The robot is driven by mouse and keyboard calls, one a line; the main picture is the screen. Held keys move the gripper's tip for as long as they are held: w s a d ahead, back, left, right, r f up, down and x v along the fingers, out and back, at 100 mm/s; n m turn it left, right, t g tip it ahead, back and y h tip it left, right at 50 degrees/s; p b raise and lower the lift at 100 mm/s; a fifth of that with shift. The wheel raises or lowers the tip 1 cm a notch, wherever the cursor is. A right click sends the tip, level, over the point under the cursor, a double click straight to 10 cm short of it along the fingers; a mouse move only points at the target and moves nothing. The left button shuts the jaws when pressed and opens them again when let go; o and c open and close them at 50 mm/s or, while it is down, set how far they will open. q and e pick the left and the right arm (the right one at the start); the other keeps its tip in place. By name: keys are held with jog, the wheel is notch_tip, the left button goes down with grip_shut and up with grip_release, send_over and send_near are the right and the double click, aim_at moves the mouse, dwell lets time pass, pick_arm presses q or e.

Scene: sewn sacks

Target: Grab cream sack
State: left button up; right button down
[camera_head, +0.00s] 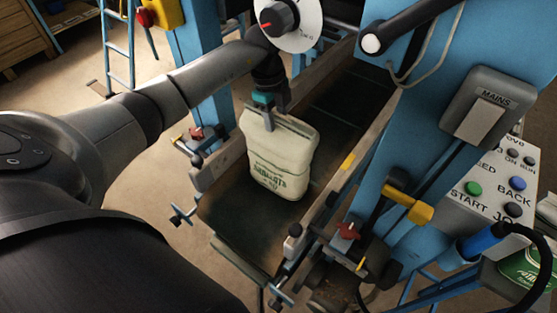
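The cream sack (280,158) stands upright on the dark conveyor belt, with green lettering low on its front. My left gripper (272,118) comes down from above at the sack's top edge. One grey finger overlaps the front of the sack's top, and the other finger is partly hidden behind it. I cannot tell whether the fingers press on the cloth. My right gripper is not in view.
The conveyor belt (232,215) runs between side rails with clamps and red knobs (348,231). A blue machine post (395,130) and a button panel (490,188) stand close on the right. A blue ladder (118,50) is at the back left, over open floor.

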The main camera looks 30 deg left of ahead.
pick_arm(q)
jog(key=shift+s, duration=0.1)
grip_shut()
jog(key=shift+s+d+f, duration=0.1)
jog(key=shift+s+f, duration=0.05)
jog(key=shift+f, duration=0.1)
dwell(0.5)
jog(key=shift+w+r, duration=0.2)
jog(key=shift+r, duration=0.05)
